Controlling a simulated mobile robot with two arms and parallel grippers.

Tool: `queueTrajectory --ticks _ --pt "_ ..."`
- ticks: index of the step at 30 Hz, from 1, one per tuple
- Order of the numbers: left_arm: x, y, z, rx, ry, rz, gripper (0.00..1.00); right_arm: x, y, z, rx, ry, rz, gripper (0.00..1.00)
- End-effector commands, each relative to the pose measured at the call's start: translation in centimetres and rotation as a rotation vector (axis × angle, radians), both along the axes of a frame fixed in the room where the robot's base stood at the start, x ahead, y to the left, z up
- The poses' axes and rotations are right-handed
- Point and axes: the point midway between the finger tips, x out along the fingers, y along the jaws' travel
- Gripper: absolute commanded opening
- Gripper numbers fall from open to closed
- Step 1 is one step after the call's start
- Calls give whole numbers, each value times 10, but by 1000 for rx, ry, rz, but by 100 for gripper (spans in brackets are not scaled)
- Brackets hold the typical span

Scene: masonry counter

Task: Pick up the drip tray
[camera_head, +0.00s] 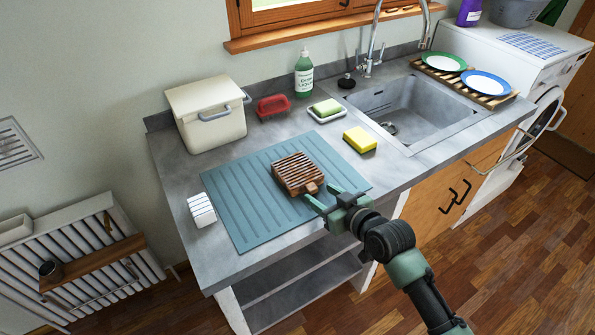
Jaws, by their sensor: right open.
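The drip tray appears to be the small brown slatted tray (297,171) with a short tab (312,187) at its front. It lies on the ribbed teal mat (247,205) on the grey counter. My right gripper (323,197) is open at the tab end of the tray, with its fingers pointing toward the tab. Whether the fingers touch the tab or hover just short of it, I cannot tell. My left gripper is not in view.
A white ribbed block (202,210) sits left of the mat. A yellow sponge (360,140), soap dish (327,115), red brush (273,107), green bottle (304,77) and cream bin (206,118) stand behind. The sink (428,108) is to the right.

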Motion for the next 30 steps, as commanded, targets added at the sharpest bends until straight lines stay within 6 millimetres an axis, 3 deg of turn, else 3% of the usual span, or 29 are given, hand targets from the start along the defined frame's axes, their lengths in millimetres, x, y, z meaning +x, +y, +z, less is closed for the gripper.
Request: queueTrajectory --ticks 6,15,21,30 --pt "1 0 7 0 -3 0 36 19 16 -10 -1 1 0 51" --pt "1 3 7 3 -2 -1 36 22 18 -12 -1 0 0 51" --pt "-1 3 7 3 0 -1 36 22 18 -12 -1 0 0 0" --pt "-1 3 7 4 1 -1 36 22 18 -11 0 -2 -1 0"
